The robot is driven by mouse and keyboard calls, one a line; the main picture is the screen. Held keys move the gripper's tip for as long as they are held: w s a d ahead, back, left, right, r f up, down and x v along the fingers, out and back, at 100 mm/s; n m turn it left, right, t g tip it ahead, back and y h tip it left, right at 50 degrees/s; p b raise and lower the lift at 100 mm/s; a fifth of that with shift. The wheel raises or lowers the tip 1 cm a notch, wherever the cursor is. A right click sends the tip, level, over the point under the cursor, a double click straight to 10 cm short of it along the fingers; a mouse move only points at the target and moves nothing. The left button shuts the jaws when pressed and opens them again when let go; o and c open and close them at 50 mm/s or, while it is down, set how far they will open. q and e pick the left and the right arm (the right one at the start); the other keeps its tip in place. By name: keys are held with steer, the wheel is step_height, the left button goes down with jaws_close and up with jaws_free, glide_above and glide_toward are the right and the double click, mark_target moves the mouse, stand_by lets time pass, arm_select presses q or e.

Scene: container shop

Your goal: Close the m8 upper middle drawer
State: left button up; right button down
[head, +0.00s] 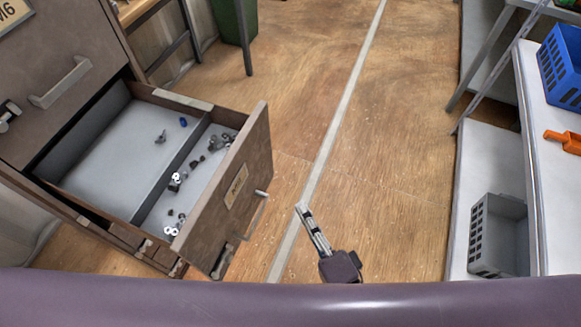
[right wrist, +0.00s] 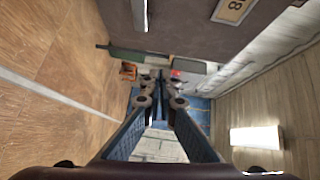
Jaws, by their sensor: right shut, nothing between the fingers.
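An open drawer (head: 250,160) juts out of the brown cabinet at the left of the head view. Its label plate (head: 237,186) is hard to read there. Its handle (head: 256,215) is on the front's outer face. Small metal parts lie inside its two compartments. In the right wrist view, a brown front (right wrist: 180,30) at the top carries a plate ending in 8 (right wrist: 235,9) and a pale handle (right wrist: 139,16). My right gripper (head: 303,211) is shut and empty, just right of the open drawer's front and apart from it. It also shows in the wrist view (right wrist: 160,85). My left gripper is not in view.
A closed drawer with an M6 plate (head: 14,11) is above the open one. A white shelf unit (head: 535,130) on the right holds a blue basket (head: 560,65), an orange scoop (head: 563,140) and a grey basket (head: 500,235). The wooden floor (head: 380,150) between is clear.

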step_height(320, 180, up, 3)
steer(key=m, duration=0.1)
steer(key=p, duration=0.3)
glide_toward(265, 152)
steer(key=d+x, duration=0.1)
steer(key=x, duration=0.4)
steer(key=shift+w+a+f+t, duration=0.25)
steer(key=shift+w+a+t, duration=0.15)
steer(key=shift+a, duration=0.3)
steer(key=shift+w, duration=0.1)
